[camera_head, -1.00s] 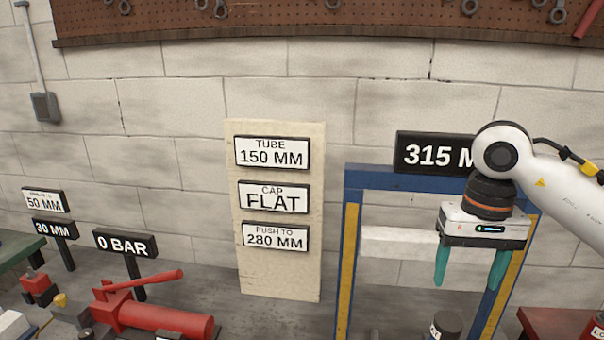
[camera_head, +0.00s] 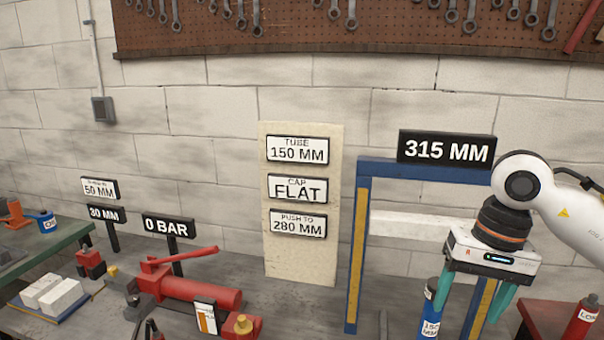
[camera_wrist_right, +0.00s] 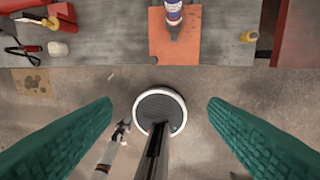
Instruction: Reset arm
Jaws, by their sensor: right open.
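My right gripper (camera_head: 473,302) hangs in front of the blue and yellow press frame (camera_head: 358,262), its green fingers pointing down. It is open, with nothing between the fingers. In the right wrist view the gripper (camera_wrist_right: 160,125) shows its fingers wide apart, with the floor and parts of my own body below. A blue and white tube marked 150 MM (camera_head: 431,312) stands at the frame, just left of the right gripper; it also shows in the right wrist view (camera_wrist_right: 173,12). My left gripper is not in view.
A red hydraulic pump (camera_head: 195,291) lies on the bench left of the frame. White blocks (camera_head: 52,296) sit at the far left. A red can (camera_head: 581,322) stands at the right edge. Signs read 315 MM (camera_head: 446,149) and 0 BAR (camera_head: 168,227).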

